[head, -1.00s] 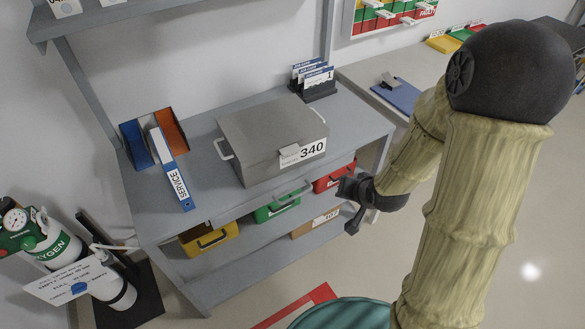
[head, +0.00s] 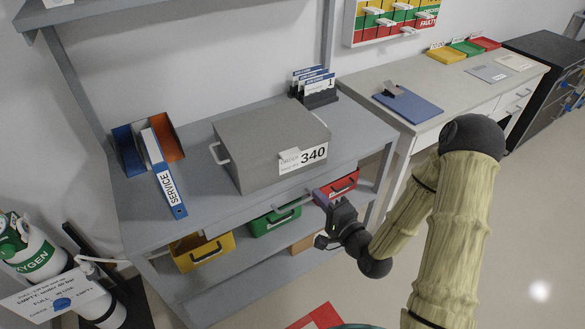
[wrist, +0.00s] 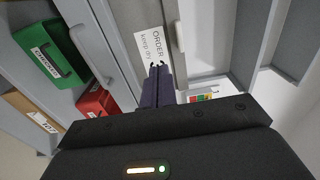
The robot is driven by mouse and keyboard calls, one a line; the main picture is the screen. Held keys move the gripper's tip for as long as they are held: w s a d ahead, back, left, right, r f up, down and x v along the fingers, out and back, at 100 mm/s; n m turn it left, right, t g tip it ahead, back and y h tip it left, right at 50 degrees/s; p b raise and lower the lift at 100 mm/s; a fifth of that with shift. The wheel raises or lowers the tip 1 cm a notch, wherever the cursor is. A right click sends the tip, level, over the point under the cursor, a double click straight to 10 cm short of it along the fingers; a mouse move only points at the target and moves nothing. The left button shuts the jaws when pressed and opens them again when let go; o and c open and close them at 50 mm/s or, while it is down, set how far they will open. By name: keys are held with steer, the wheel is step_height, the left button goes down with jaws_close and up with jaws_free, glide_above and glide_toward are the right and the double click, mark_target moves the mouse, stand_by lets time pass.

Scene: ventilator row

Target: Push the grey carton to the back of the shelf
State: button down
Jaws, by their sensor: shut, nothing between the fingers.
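The grey carton (head: 268,147) stands upright on the top board of the shelf unit (head: 230,215), with a white "340" label on its front. In the wrist view its label (wrist: 150,32), reading "ORDER keep dry", shows just beyond my fingertips. My gripper (head: 318,196) is shut and empty, with its fingers pointing toward the shelf. It is at the front edge of the board, just below and right of the carton's front in the head view. Its fingers also show in the wrist view (wrist: 157,75). I cannot tell whether the tips touch the carton.
Blue and orange binders (head: 150,148), one marked SERVICE, stand left of the carton. A card holder (head: 315,88) stands behind it at right. Yellow (head: 200,250), green (head: 275,218) and red (head: 340,187) bins sit below. A desk (head: 450,88) is at right.

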steer(key=shift+w+f, duration=0.1)
steer(key=b, duration=0.3)
glide_toward(293, 166)
steer(key=w+a+r, duration=0.2)
steer(key=w+a, duration=0.1)
steer(key=w+a+r, duration=0.1)
steer(key=a, duration=0.1)
steer(key=shift+w+a+r, duration=0.25)
steer(key=shift+w, duration=0.1)
